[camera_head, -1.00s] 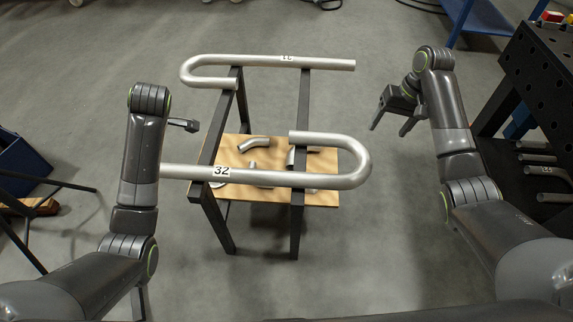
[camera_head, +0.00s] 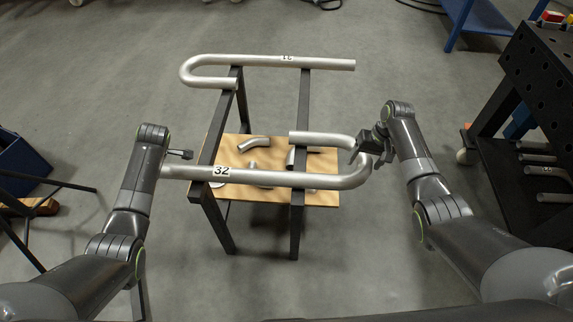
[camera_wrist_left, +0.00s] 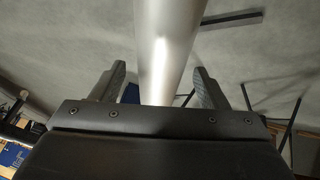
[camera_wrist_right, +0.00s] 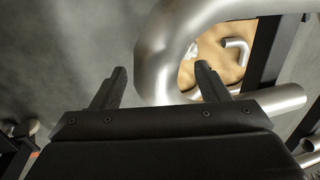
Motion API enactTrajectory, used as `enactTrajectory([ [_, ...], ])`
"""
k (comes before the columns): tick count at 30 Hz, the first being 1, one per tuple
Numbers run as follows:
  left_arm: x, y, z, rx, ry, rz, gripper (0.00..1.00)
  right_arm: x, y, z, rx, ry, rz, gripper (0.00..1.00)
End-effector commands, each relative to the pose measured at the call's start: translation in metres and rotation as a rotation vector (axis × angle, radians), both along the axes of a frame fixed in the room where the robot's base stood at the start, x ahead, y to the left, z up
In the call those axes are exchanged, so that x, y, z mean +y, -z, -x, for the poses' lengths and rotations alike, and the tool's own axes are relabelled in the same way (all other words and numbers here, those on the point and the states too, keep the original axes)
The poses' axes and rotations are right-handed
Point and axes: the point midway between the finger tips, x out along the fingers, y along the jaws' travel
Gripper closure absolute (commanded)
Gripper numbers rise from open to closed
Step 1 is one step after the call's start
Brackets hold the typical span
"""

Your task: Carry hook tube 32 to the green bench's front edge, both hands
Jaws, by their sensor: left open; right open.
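Hook tube 32 (camera_head: 262,178) is a silver tube with a white label, lying across the two dark rails of a stand, its U bend at the right. My left gripper (camera_head: 184,154) is at the tube's straight left end. In the left wrist view the tube (camera_wrist_left: 168,50) passes between its open fingers (camera_wrist_left: 160,85). My right gripper (camera_head: 368,150) is at the U bend and covers part of it. In the right wrist view the bend (camera_wrist_right: 160,55) lies between the open fingers (camera_wrist_right: 160,85). The green bench cannot be made out.
A second hook tube (camera_head: 268,61) rests across the far part of the stand (camera_head: 210,150). Short bent pipes lie on the stand's wooden shelf (camera_head: 322,162). A dark perforated table (camera_head: 545,70) with tubes below stands at right; a blue bench (camera_head: 480,18) is behind.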

Motion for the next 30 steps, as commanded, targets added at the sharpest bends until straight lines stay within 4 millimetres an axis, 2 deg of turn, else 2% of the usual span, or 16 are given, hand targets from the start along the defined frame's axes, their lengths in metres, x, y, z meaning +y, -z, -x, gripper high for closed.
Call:
enactTrajectory([
  [11,0.0013,0.0033,-0.0009,0.000,-0.001,0.000,0.32,0.0008,0.0034,-0.0002,-0.001,-0.001,0.000,0.32],
  [14,0.0013,0.0032,-0.0009,0.000,-0.001,0.000,0.42,0.0007,0.0033,-0.0002,0.000,-0.001,0.000,0.42],
  [27,0.0010,0.0031,-0.0009,0.000,0.000,0.000,1.00,0.0006,0.0031,-0.0003,-0.001,0.000,0.000,1.00],
  [30,0.0010,0.0030,-0.0008,-0.001,0.001,0.001,1.00,0.0006,0.0031,-0.0002,-0.001,0.000,0.000,1.00],
])
